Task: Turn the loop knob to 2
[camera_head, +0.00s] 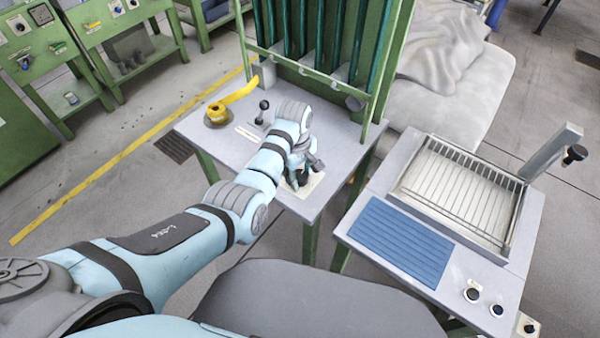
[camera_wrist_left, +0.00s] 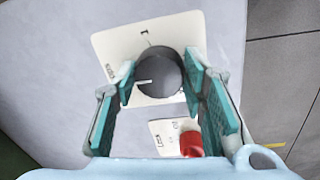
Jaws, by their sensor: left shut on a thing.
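The loop knob (camera_wrist_left: 165,70) is a dark grey round knob with a white pointer line, on a white label plate (camera_wrist_left: 112,44). In the left wrist view the pointer points left; the small plate print is hard to read. My left gripper (camera_wrist_left: 160,80) has its teal pads on either side of the knob, shut on it. In the head view, my left gripper (camera_head: 301,174) is at the front right corner of the grey table (camera_head: 225,150), and its wrist and fingers largely hide the knob. My right gripper is in neither view.
A red knob or button (camera_wrist_left: 190,143) is close by on a second white label. A wire rack tray (camera_head: 465,190) and blue ribbed mat (camera_head: 400,240) lie right.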

